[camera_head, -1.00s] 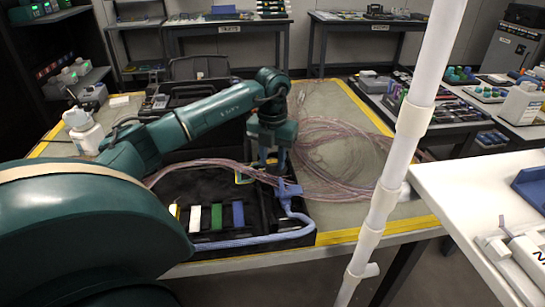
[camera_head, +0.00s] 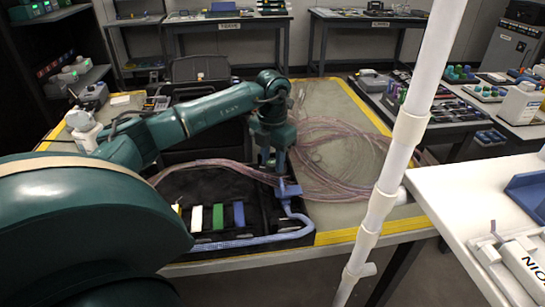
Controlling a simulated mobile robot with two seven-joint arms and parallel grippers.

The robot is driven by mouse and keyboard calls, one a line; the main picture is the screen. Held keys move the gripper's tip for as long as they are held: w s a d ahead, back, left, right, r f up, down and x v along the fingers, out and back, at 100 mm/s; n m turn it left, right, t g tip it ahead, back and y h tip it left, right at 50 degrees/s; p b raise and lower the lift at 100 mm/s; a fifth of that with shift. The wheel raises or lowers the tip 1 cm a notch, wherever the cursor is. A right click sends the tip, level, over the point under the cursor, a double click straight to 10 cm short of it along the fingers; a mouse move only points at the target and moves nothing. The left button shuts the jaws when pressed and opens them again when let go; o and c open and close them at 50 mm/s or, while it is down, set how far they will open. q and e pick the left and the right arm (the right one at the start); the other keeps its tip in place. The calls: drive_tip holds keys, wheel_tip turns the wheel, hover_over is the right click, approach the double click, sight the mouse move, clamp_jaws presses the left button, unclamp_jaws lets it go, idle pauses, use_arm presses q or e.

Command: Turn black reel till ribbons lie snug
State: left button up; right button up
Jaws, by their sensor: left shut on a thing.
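My left gripper (camera_head: 272,165) points down over the right part of a black tray (camera_head: 258,222), at the pinkish ribbon bundle (camera_head: 225,164). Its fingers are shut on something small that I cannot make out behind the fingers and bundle. The ribbons run from the left, pass at the fingertips and meet a blue clamp-like piece (camera_head: 288,188). A large loose coil of pinkish ribbon (camera_head: 335,165) lies right of the gripper. I cannot pick out a black reel against the dark tray. My right gripper is not in view.
White (camera_head: 196,218), green (camera_head: 217,216) and blue (camera_head: 238,214) blocks stand in the tray. A blue tube (camera_head: 250,241) runs along its front. An open black case (camera_head: 200,70) is behind. A white pole (camera_head: 395,160) rises in front of the table's right side.

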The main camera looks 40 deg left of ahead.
sight(273, 162)
use_arm(q)
drive_tip(key=o, duration=1)
wheel_tip(273, 162, up, 13)
drive_tip(key=shift+r+p, duration=0.15)
drive_tip(key=shift+p, duration=0.35)
